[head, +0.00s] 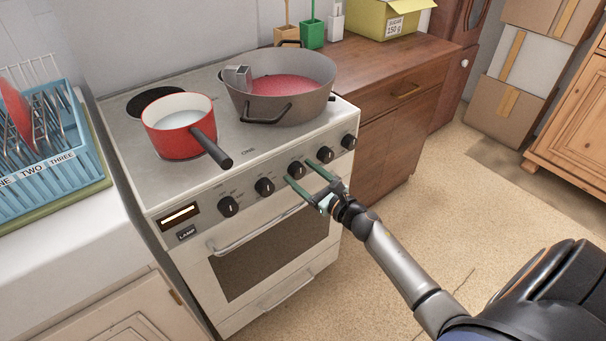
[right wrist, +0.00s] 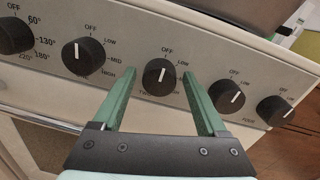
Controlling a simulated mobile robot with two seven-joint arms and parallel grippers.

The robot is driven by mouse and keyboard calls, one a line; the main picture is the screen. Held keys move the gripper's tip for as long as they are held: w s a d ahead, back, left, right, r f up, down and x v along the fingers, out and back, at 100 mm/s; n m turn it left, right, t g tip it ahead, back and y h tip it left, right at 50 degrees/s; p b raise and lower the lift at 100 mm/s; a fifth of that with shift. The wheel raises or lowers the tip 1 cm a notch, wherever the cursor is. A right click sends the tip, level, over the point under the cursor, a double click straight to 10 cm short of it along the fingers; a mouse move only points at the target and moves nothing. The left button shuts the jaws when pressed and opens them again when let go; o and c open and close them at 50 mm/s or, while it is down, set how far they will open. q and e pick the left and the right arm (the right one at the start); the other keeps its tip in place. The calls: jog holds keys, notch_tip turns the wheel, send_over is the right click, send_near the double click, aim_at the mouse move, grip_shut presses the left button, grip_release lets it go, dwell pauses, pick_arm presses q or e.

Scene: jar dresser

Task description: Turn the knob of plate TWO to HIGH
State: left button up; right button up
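The stove (head: 235,150) has a row of black knobs along its front panel. The third knob from the left (head: 296,169), also in the right wrist view (right wrist: 160,77), has a label below it, partly hidden, that seems to begin "TW". My right gripper (head: 298,170) is open, with one green finger on each side of this knob. In the right wrist view the fingertips (right wrist: 160,74) flank it with visible gaps; contact cannot be told. My left gripper is not in view.
Neighbouring knobs (right wrist: 83,56) and (right wrist: 229,97) sit close beside the fingers. A red saucepan (head: 180,142) and a large grey pot (head: 255,108) with red contents stand on the stovetop. The oven handle (head: 262,232) runs below the knobs. A wooden cabinet (head: 390,130) adjoins on the right.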

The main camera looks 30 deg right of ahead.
grip_shut()
dwell(0.4)
